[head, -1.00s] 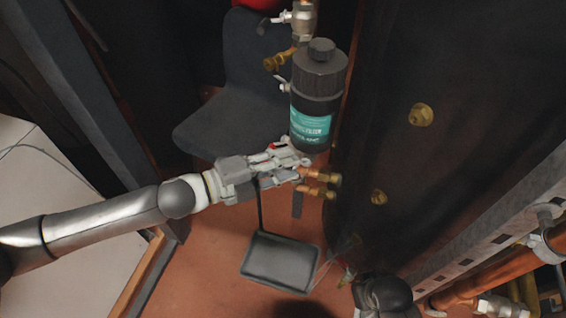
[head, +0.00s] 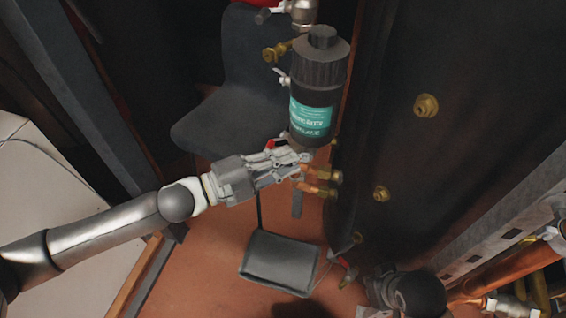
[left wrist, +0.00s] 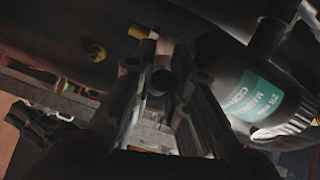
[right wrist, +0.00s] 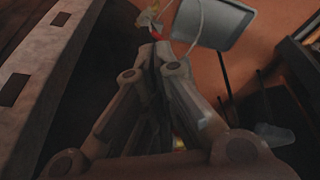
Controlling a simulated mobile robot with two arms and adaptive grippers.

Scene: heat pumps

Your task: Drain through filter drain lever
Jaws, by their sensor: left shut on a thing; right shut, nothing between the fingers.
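The filter is a black canister (head: 318,72) with a teal label, upright in the head view. It also shows in the left wrist view, its teal label (left wrist: 262,92) at the right. My left gripper (head: 298,158) is at the filter's underside, shut on a small part there, apparently the drain lever, which the fingers hide. A small red part (head: 270,143) shows beside its fingers. My right gripper (right wrist: 155,55) is shut and empty, low at the right of the head view. A small fitting with a red part (right wrist: 154,30) is just beyond its fingertips.
Brass fittings (head: 320,190) stick out just below my left gripper. A large dark tank (head: 410,150) fills the right side. A dark chair-like object (head: 235,115) is behind.

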